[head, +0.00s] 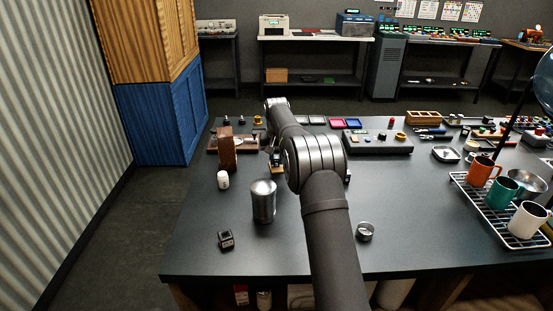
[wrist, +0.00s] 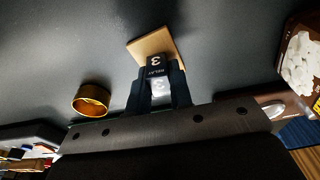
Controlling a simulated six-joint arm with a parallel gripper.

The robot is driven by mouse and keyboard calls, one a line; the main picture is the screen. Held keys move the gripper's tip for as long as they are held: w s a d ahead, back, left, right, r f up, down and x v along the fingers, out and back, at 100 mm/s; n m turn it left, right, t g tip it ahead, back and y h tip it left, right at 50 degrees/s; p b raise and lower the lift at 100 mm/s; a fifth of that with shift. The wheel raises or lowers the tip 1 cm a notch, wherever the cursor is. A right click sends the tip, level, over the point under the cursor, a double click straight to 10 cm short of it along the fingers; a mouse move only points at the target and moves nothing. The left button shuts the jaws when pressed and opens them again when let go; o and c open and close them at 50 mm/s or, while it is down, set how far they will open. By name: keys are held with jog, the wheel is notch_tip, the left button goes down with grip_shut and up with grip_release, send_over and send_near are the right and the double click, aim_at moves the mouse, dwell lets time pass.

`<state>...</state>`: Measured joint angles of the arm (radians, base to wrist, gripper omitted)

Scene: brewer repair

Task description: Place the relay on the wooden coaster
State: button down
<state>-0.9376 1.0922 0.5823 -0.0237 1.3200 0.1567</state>
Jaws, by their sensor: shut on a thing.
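The relay (wrist: 156,72), a small dark block with a white "3" and the word RELAY, is between the fingers of my gripper (wrist: 160,80) in the wrist view. My gripper is shut on it. The wooden coaster (wrist: 152,45), a flat tan square, lies right at the relay, partly hidden by it. I cannot tell whether the relay touches the coaster or is just above it. In the head view my gripper (head: 276,157) is at the coaster (head: 277,171) on the dark table, largely hidden by my arm.
A black cube-like part (head: 226,239) lies at the front left. A brass ring (wrist: 91,100) is near my gripper. The front left table is mostly clear.

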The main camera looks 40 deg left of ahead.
jog(key=shift+f, duration=0.15)
jog(key=c, duration=1.3)
grip_release()
notch_tip(320, 180, up, 12)
jog(key=s+d, duration=0.1)
jog(key=shift+s+d, duration=0.15)
